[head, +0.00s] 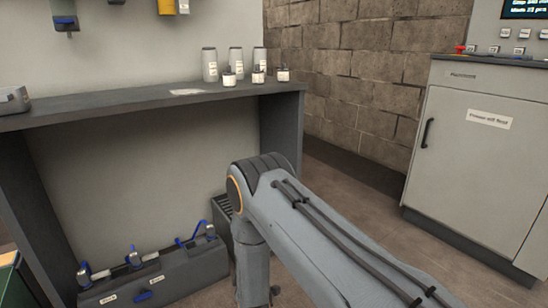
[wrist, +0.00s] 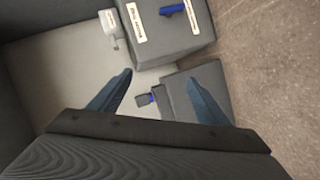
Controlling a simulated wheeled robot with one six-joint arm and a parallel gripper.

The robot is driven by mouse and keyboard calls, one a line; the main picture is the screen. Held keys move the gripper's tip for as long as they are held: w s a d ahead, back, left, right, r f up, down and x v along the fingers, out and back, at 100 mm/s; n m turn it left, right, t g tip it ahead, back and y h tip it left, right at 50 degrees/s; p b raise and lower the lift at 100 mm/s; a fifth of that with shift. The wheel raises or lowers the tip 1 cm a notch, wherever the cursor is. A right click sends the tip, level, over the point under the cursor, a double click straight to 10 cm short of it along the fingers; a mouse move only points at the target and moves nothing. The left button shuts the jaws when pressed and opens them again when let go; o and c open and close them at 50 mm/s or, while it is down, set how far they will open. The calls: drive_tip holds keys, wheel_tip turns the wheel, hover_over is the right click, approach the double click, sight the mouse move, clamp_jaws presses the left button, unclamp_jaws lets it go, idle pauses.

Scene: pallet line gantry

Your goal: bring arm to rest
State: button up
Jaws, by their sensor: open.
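My grey arm (head: 320,235) reaches in from the lower right in the head view and bends down at its elbow in front of the bench. My gripper is not visible in the head view. In the wrist view my gripper (wrist: 160,78) is open, with its two blue-grey fingers spread apart. A small dark piece with a blue part (wrist: 150,98) shows between the fingers in the picture; I cannot tell how far below them it is. No held object shows.
A grey rack (head: 160,275) with blue-handled tools stands on the floor under the dark bench (head: 140,102). Jars stand on the bench top. A labelled grey block (wrist: 165,35) shows in the wrist view. A grey cabinet (head: 470,160) stands right; open floor (head: 345,200) lies between.

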drive_tip(key=s+a+r+m+g, duration=0.2)
drive_tip(key=a+r+m+g, duration=0.15)
drive_tip(key=r, duration=1.05)
drive_tip(key=s+r+m+g, duration=0.3)
drive_tip(key=s+r+g, duration=0.1)
drive_tip(key=s+r, duration=0.7)
drive_tip(key=s+d+r+m+g+h, duration=0.15)
drive_tip(key=s+d+r, duration=0.35)
drive_tip(key=s, duration=0.5)
drive_tip(key=s+d+r+m+g, duration=0.2)
drive_tip(key=s+d+r+g, duration=0.15)
drive_tip(key=s, duration=0.75)
drive_tip(key=s+d+r+m+g, duration=0.1)
drive_tip(key=s+d+r+g, duration=0.1)
drive_tip(key=s+d+r, duration=0.6)
drive_tip(key=d+r+m+h+p, duration=0.1)
drive_tip(key=d+r+m+p, duration=0.2)
drive_tip(key=d+r+p, duration=0.6)
drive_tip(key=s+d+r+m+h+p, duration=0.1)
drive_tip(key=d+r+p, duration=0.8)
drive_tip(key=p, duration=1.7)
wheel_tip(320, 180, up, 5)
drive_tip(key=shift+s+r+m, duration=0.15)
drive_tip(key=shift+s+m, duration=0.15)
drive_tip(key=shift+m, duration=0.6)
